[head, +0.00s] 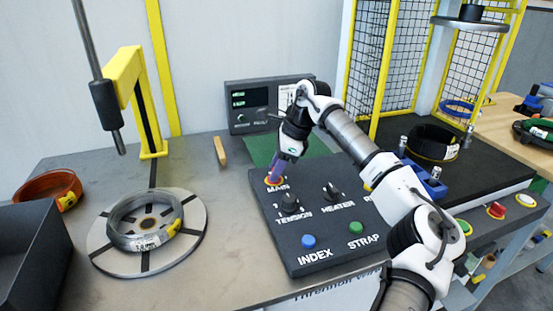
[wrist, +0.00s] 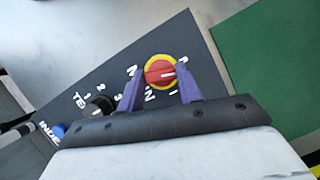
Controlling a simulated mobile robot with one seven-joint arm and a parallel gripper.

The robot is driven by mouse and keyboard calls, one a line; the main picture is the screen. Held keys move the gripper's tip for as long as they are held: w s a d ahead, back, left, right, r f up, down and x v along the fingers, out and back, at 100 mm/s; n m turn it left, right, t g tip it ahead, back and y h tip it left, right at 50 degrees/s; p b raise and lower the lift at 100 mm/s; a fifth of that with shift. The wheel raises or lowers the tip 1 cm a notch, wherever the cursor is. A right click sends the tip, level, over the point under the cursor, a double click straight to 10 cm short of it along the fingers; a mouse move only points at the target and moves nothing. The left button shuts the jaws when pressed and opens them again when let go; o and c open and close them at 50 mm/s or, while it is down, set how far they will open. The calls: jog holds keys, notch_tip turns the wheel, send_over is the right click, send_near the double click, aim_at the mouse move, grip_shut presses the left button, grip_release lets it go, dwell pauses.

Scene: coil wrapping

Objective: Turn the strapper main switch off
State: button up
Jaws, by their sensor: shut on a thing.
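The main switch is a red rotary knob on a yellow ring (wrist: 160,71), set at the far left corner of the dark strapper control panel (head: 300,215). In the head view the switch (head: 275,181) shows just above the MAIN label, mostly hidden by my fingers. My gripper (head: 276,173) reaches down to it from above. In the wrist view my gripper's purple fingers (wrist: 161,76) stand on either side of the red knob, shut on it. A pale mark shows on the knob; which position it points to is too small to tell surely.
The TENSION knob (head: 289,203), HEATER knob (head: 332,192), blue INDEX button (head: 308,242) and green STRAP button (head: 355,228) share the panel. A turntable (head: 100,240) with a wrapped coil (head: 145,222) lies left. A yellow post (head: 128,75) and dark display box (head: 250,105) stand behind.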

jog(key=shift+w+r+n+g+p, duration=0.15)
jog(key=shift+n+g+p, duration=0.65)
jog(key=shift+n, duration=0.9)
jog(key=o, duration=1)
jog(key=v, duration=1.3)
jog(key=shift+a+r, duration=0.1)
jog(key=shift+r, duration=0.3)
jog(key=shift+f, duration=0.1)
